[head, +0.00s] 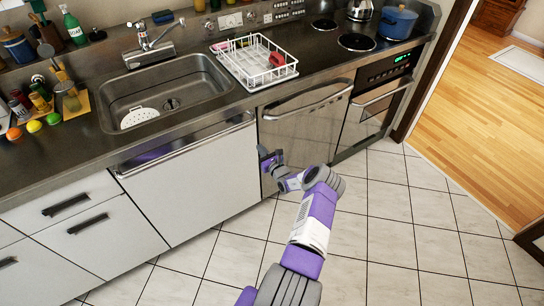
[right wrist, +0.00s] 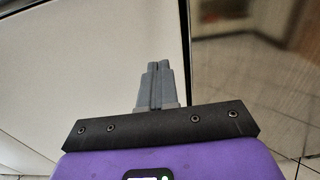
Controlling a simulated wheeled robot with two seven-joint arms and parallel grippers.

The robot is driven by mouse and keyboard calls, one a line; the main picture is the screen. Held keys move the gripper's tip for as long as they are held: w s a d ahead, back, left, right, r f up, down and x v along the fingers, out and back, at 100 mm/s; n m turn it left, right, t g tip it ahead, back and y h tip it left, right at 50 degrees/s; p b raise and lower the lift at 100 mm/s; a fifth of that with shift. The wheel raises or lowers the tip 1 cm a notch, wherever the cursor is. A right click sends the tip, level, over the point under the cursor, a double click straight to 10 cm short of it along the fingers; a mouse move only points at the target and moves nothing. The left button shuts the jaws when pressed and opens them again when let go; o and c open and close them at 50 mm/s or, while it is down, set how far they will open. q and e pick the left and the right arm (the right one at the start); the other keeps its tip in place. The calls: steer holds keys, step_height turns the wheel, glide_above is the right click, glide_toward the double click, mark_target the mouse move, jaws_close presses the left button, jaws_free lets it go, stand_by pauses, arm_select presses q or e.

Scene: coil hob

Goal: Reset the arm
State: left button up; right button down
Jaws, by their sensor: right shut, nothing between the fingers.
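My right arm reaches forward from the bottom of the head view, over the tiled floor. Its gripper (head: 263,153) is low in front of the cabinet fronts, near the edge between the white panel (head: 190,180) and the steel dishwasher-like front (head: 305,125). In the right wrist view the grey fingers (right wrist: 157,68) are shut together with nothing between them, close to the white panel. Whether they touch it I cannot tell. My left gripper is not in view.
The counter above holds a sink (head: 165,95), a white dish rack (head: 254,62), coil burners (head: 356,42) and a blue pot (head: 397,22). A bar handle (head: 185,146) juts out along the white panel's top. The tiled floor (head: 400,220) at right is clear.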

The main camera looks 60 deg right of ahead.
steer(key=p+v, duration=0.1)
steer(key=v, duration=0.6)
steer(key=shift+p, duration=0.35)
